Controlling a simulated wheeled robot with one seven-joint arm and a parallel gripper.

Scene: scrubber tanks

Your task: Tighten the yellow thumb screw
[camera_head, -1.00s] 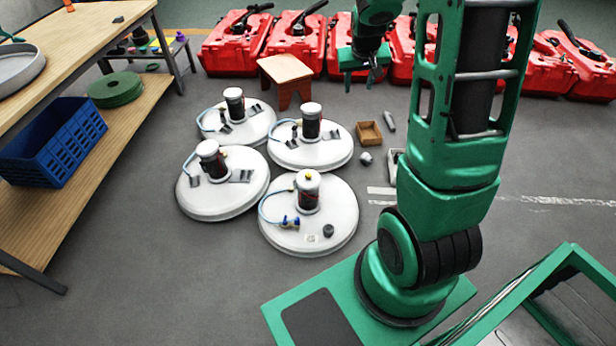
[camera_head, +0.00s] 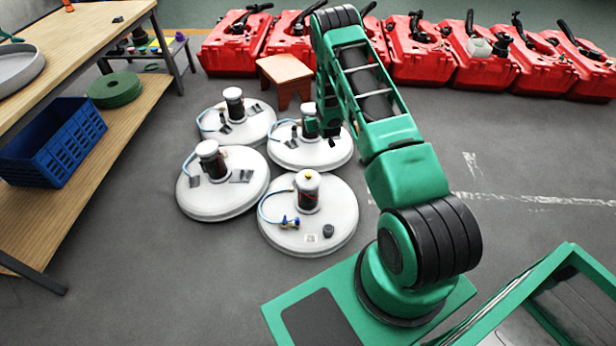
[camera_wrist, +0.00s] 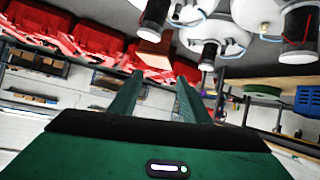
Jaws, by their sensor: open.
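The yellow thumb screw (camera_head: 308,176) is a small yellow spot on top of the white-capped cylinder of the front round white tank (camera_head: 335,210). In the wrist view, a small yellow spot (camera_wrist: 264,28) shows on a tank at the upper right, probably the same screw. My gripper (camera_head: 329,132) is beyond and above the screw, near the back right tank, apart from the screw. In the wrist view, my gripper (camera_wrist: 160,76) has its two green fingers apart with nothing between them. The screw's thread and seating are too small to see.
Other round white tanks (camera_head: 200,200) with capped cylinders and blue hoses stand close by. An orange stool (camera_head: 287,70) and a row of red machines (camera_head: 420,62) are behind. A wooden bench (camera_head: 75,215) with a blue crate (camera_head: 60,140) is at left. The floor in front is clear.

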